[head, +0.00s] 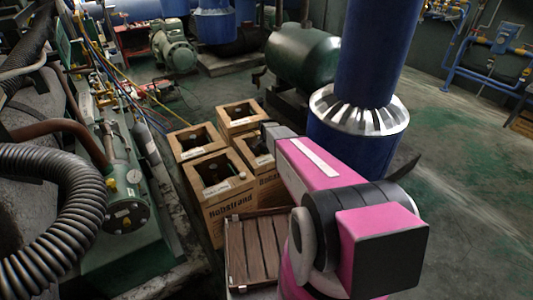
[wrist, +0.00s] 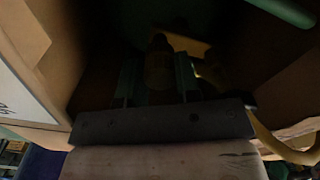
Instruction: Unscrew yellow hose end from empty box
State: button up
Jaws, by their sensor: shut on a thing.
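My gripper (wrist: 157,80) is down inside the dark opening of a cardboard box (wrist: 48,85). Its two fingers are shut on the yellow hose end (wrist: 158,65), a dim rounded piece between them. The yellow hose (wrist: 275,142) curves past the right side of the gripper in the wrist view. In the head view my pink arm reaches over the right-hand box (head: 270,186) of a cluster, and the fingers are hidden there. The thread and the seat of the hose end are too dark to make out.
Other open cardboard boxes stand close by, one in front (head: 228,208), one behind (head: 238,120) and one at left (head: 192,143). A wooden slatted crate (head: 258,250) lies in front. A blue column (head: 370,75) stands right of the arm. Open floor (head: 470,190) lies farther right.

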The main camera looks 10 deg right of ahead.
jog(key=shift+n, duration=1.4)
jog(key=shift+n, duration=1.8)
jog(key=shift+n, duration=1)
jog(key=shift+r, duration=0.15)
jog(key=shift+r, duration=2.35)
